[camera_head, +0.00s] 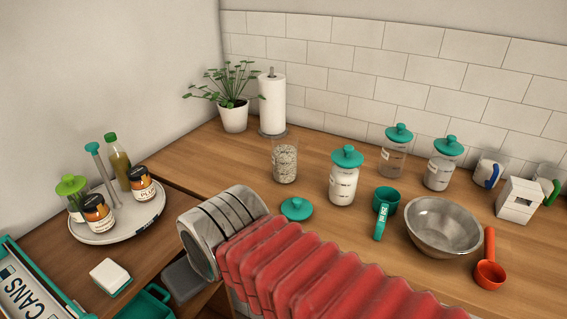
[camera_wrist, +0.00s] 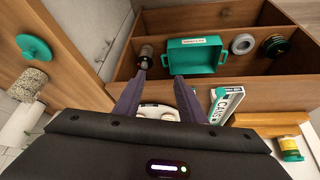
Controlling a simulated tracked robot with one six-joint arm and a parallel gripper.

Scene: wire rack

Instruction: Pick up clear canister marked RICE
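Several clear canisters stand on the wooden counter in the head view; I cannot read RICE on any label. An open canister of speckled grains (camera_head: 285,162) stands near the back, with a loose teal lid (camera_head: 296,209) in front of it. A teal-lidded canister with white contents (camera_head: 343,185) stands to its right. Two more lidded canisters, one (camera_head: 395,158) and another (camera_head: 439,172), stand farther right. In the wrist view the grain canister (camera_wrist: 28,84) and lid (camera_wrist: 33,48) show at the left edge. My gripper (camera_wrist: 159,75) is open and empty, away from the canisters, over the shelf unit.
A paper towel roll (camera_head: 272,102) and potted plant (camera_head: 233,115) stand behind. A turntable (camera_head: 120,225) with jars is at left. A teal bin (camera_wrist: 195,55) sits in the shelf unit.

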